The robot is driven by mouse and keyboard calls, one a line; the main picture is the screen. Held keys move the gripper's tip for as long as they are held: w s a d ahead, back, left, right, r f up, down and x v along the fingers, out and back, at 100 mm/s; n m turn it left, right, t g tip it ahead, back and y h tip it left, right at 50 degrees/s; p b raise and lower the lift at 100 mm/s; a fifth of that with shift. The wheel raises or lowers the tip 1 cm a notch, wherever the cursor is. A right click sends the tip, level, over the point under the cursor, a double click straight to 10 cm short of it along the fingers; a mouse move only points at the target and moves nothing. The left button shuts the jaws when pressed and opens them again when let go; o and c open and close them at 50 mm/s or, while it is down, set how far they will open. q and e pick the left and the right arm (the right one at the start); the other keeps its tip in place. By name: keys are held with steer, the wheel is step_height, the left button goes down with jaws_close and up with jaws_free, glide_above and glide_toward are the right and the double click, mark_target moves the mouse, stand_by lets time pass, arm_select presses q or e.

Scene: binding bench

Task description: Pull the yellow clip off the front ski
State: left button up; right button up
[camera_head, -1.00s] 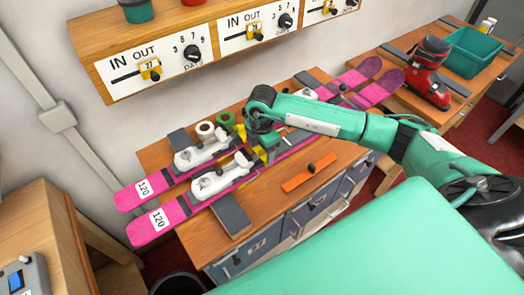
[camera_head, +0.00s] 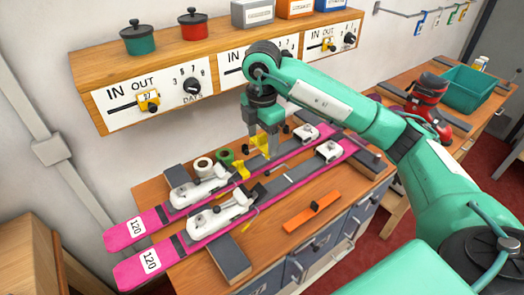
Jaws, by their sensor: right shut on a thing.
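Two pink skis labelled 120 lie side by side on the wooden bench: the front ski (camera_head: 130,271) and the rear ski (camera_head: 118,238). Each carries a white binding, the front one (camera_head: 222,214) and the rear one (camera_head: 198,187). My right gripper (camera_head: 266,152) points down and is shut on a yellow clip (camera_head: 260,141), which appears raised above the skis. Its fingertips are small and partly hidden by the clip. A second yellow clip (camera_head: 241,169) sits by the rear ski. My left gripper is out of view.
White (camera_head: 203,165) and green (camera_head: 225,156) rolls stand behind the skis. An orange bar (camera_head: 312,211) lies at the bench front. A shelf with IN/OUT panels (camera_head: 135,100) hangs above. A red boot (camera_head: 428,98) and teal bin (camera_head: 470,88) stand at right.

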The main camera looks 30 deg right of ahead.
mark_target(262, 134)
steer(key=shift+r, duration=0.7)
steer(key=shift+r+p, duration=2.45)
steer(key=shift+r, duration=0.3)
